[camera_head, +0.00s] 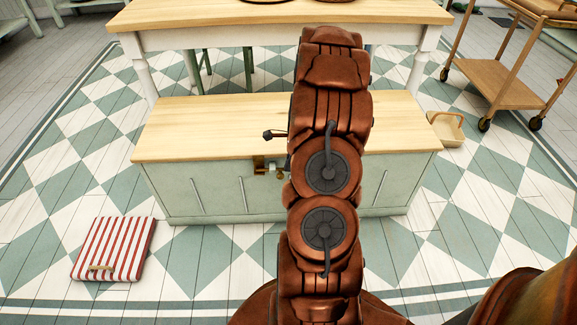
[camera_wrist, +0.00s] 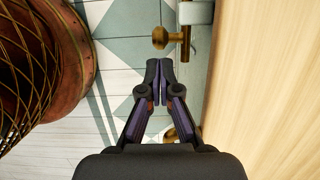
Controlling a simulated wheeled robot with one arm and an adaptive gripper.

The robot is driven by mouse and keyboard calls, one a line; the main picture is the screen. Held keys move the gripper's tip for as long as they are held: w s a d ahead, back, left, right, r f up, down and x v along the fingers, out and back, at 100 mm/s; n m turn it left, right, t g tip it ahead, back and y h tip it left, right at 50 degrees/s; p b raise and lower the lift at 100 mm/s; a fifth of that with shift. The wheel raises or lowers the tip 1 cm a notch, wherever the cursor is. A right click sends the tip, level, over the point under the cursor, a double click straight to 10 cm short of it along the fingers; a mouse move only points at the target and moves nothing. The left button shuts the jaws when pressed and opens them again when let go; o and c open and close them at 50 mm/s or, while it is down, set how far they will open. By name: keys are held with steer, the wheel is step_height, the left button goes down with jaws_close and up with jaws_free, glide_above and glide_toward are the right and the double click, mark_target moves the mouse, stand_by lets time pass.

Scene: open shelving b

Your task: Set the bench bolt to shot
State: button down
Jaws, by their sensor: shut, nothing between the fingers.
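The bench (camera_head: 200,132) is a pale green chest with a light wooden top; the top also shows on the right in the wrist view (camera_wrist: 265,90). The brass bolt (camera_head: 260,165) sits on its front, just under the top edge, left of my arm. In the wrist view, the bolt's round brass knob (camera_wrist: 160,37) sticks out just beyond my fingertips, apart from them. My gripper (camera_wrist: 160,67) is shut and empty, beside the bench front. Another brass piece (camera_wrist: 171,135) is partly hidden behind the fingers. My arm hides most of my gripper and part of the bench in the head view.
A red-striped folded item (camera_head: 115,248) lies on the floor at left. A small tan bin (camera_head: 447,128) stands right of the bench. A white table (camera_head: 225,38) stands behind, and a wooden trolley (camera_head: 490,82) at right. The checkered floor in front is mostly clear.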

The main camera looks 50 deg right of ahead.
steer(key=p+v, duration=0.4)
steer(key=v, duration=0.3)
steer(key=shift+r, duration=0.1)
stand_by(0.4)
steer(key=s+a+r+n+g+p, duration=0.2)
steer(key=a+r+n+p, duration=1.15)
steer(key=a+r, duration=1.25)
steer(key=s+a+r+n+h+p, duration=0.1)
steer(key=s+a+r+n+p, duration=0.4)
steer(key=s+r, duration=0.4)
steer(key=s+a+r+n+g+p, duration=0.1)
steer(key=s+a+r+n+p, duration=0.5)
steer(key=r, duration=0.6)
steer(key=s+n+p, duration=0.2)
steer(key=s+p, duration=0.1)
steer(key=s, duration=0.1)
steer(key=shift+s+r+g+h, duration=0.2)
steer(key=shift+r+g+h, duration=0.1)
steer(key=shift+r+h, duration=0.1)
